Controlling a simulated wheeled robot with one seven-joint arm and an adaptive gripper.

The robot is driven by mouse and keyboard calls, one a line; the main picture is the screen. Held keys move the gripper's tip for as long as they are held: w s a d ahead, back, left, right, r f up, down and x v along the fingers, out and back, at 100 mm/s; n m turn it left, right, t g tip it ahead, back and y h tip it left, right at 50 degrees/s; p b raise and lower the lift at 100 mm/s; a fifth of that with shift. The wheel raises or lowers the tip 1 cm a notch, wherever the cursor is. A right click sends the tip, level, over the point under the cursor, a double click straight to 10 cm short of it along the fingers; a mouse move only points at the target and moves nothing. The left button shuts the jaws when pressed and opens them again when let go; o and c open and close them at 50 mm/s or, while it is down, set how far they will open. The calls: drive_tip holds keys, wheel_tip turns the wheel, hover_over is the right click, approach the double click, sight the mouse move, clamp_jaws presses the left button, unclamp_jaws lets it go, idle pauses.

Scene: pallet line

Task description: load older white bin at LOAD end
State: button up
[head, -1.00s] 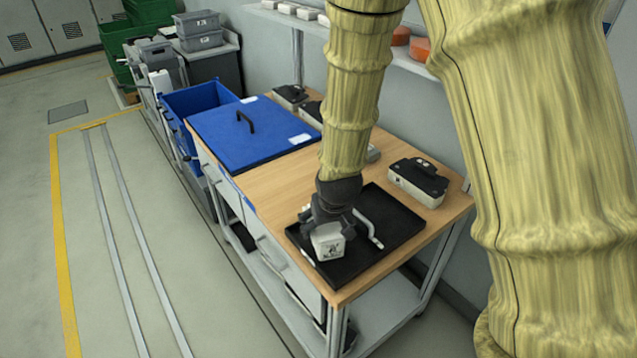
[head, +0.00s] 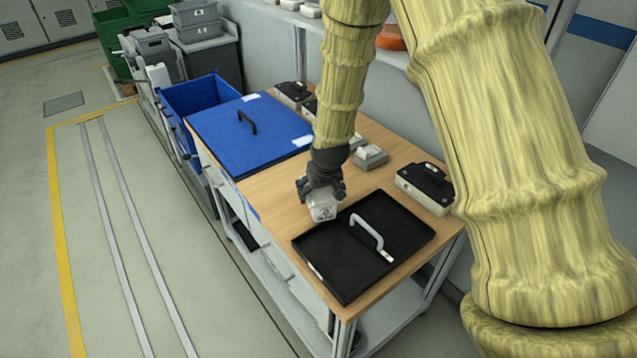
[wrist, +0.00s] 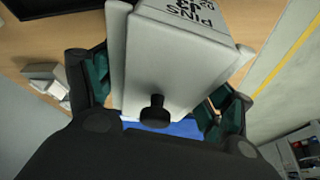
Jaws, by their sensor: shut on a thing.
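My gripper (head: 319,187) is shut on a small white bin (head: 322,208) with dark printing on its face. It holds the bin over the wooden bench, by the back left corner of the black tray. In the wrist view the white bin (wrist: 180,62) sits between the two fingers, with "PINS" lettering upside down at the top and a black knob on the near side. I cannot tell whether the bin clears the bench top. The black tray (head: 345,268) holds a light grey handle-shaped piece (head: 368,234).
A blue lid (head: 250,140) with a black handle covers the bench's far part, beside an open blue crate (head: 200,97). Black-topped white boxes (head: 424,186) and a small grey-white block (head: 370,157) stand along the back. Bare wood (head: 265,187) shows left of my gripper.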

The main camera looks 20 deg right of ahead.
drive_tip(key=w+p, duration=0.1)
drive_tip(key=w, duration=0.1)
drive_tip(key=w+d, duration=0.1)
drive_tip(key=w, duration=0.2)
drive_tip(key=shift+d+f+p, duration=0.1)
drive_tip(key=shift+d+p, duration=0.05)
drive_tip(key=shift+p, duration=0.2)
drive_tip(key=shift+w+f, duration=0.15)
drive_tip(key=shift+w, duration=0.05)
drive_tip(key=shift+f+p, duration=1.1)
drive_tip(key=shift+f, duration=0.6)
drive_tip(key=shift+f, duration=0.1)
drive_tip(key=o, duration=1.6)
drive_tip(key=shift+o, duration=0.2)
